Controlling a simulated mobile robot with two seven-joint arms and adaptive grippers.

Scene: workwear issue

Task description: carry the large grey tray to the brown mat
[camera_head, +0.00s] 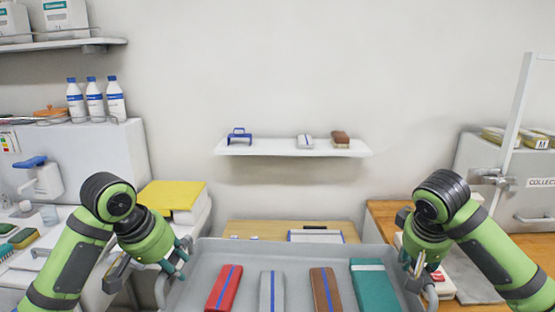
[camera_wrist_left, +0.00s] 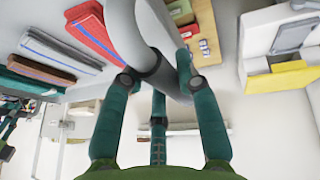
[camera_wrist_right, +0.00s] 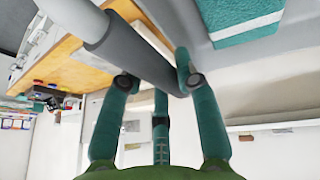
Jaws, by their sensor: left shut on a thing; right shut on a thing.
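The large grey tray (camera_head: 300,250) is at the bottom centre of the head view, its near side cut off by the frame. On it lie a red folded item (camera_head: 224,288), a grey one (camera_head: 271,291), a brown one (camera_head: 325,289) and a teal one (camera_head: 375,286), all but the teal with a blue stripe. My left gripper (camera_head: 178,262) is shut on the tray's left handle, a grey bar (camera_wrist_left: 150,60) in the left wrist view. My right gripper (camera_head: 415,265) is shut on the right handle, a grey bar (camera_wrist_right: 135,50) in the right wrist view. No brown mat can be made out.
A wooden surface (camera_head: 262,229) with a clipboard (camera_head: 315,236) lies behind the tray. A wall shelf (camera_head: 290,148) holds small items. A yellow folder stack (camera_head: 173,196) stands at left, and a grey collection box (camera_head: 520,180) stands at right.

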